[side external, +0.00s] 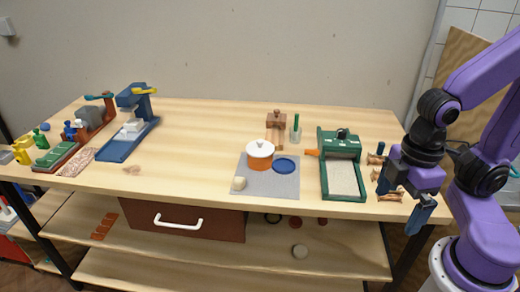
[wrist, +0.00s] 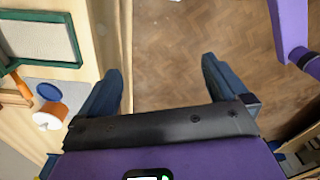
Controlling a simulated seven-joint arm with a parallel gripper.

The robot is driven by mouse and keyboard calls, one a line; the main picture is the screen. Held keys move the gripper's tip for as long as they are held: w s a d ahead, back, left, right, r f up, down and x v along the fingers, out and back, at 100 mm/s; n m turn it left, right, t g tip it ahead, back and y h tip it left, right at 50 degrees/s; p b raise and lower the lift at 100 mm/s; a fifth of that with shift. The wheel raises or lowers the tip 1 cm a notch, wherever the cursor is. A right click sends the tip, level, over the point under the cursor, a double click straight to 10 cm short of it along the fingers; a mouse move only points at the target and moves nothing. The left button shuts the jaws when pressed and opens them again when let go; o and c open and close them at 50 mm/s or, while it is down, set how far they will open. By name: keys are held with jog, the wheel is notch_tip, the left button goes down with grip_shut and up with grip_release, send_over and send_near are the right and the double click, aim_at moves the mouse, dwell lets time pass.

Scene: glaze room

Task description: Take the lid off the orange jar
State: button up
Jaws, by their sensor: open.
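The orange jar (side external: 260,163) stands upright on a grey mat (side external: 284,189) near the middle of the table. Its white lid (side external: 260,149) sits on top with a small knob. The jar also shows at the left of the wrist view (wrist: 51,111), with its lid (wrist: 41,121) in place. My gripper (side external: 404,192) is open and empty, out by the right end of the table, well to the right of the jar. In the wrist view its fingers (wrist: 162,70) are apart with only floor between them.
A blue disc (side external: 285,165) lies right of the jar, and a pale round piece (side external: 239,184) lies at the mat's left edge. A green-framed tray (side external: 342,178) stands between my gripper and the mat. The table left of the mat is mostly clear.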

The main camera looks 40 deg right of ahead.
jog(key=w+a+r+n, duration=0.1)
jog(key=w+a+r, duration=0.1)
jog(key=w+a, duration=0.35)
jog(key=w+a+r, duration=0.2)
jog(key=w+r, duration=0.1)
jog(key=w, duration=0.5)
jog(key=w+a+r+h, duration=0.1)
jog(key=w+a+r, duration=0.15)
jog(key=w, duration=0.95)
jog(key=n, duration=0.2)
send_over(259, 141)
jog(key=a, duration=0.1)
jog(key=shift+h, duration=0.4)
notch_tip(259, 141, down, 12)
jog(key=shift+f, duration=0.15)
jog(key=shift+d+f, duration=0.2)
jog(key=shift+f, duration=0.65)
jog(key=shift+d+f, duration=0.15)
jog(key=shift+f, duration=0.75)
jog(key=shift+d+f, duration=0.2)
jog(key=shift+f, duration=0.65)
jog(key=c, duration=0.7)
